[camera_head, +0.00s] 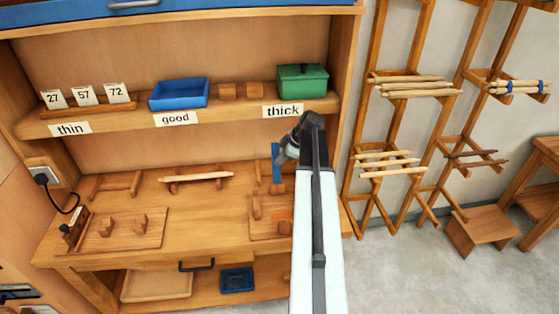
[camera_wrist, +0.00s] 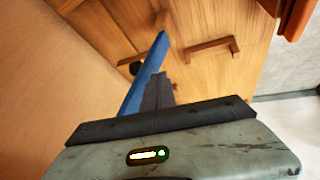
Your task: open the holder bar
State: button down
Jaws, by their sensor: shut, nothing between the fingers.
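A narrow blue bar (camera_head: 276,163), which looks like the holder bar, stands roughly upright at the right of the workbench, above a small wooden fixture (camera_head: 268,207). In the wrist view the blue bar (camera_wrist: 145,76) runs slanted just left of my dark fingers. My gripper (camera_head: 282,157) is right beside the bar in the head view, and it also shows in the wrist view (camera_wrist: 158,92). It is shut and empty. I cannot tell whether it touches the bar. My arm hides part of the fixture and the bench's right end.
A shelf (camera_head: 225,106) above the bench carries a blue tray (camera_head: 179,94), a green lidded box (camera_head: 302,81) and number cards. A pale stick (camera_head: 197,177) lies on a bench rack. A board with two blocks (camera_head: 122,229) is at left. Wooden racks stand at right.

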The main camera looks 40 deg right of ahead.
jog(key=s+a+p+v, duration=0.1)
jog(key=p+v, duration=0.8)
jog(key=v, duration=0.2)
jog(key=shift+p, duration=0.35)
jog(key=shift+s+d+r, duration=0.1)
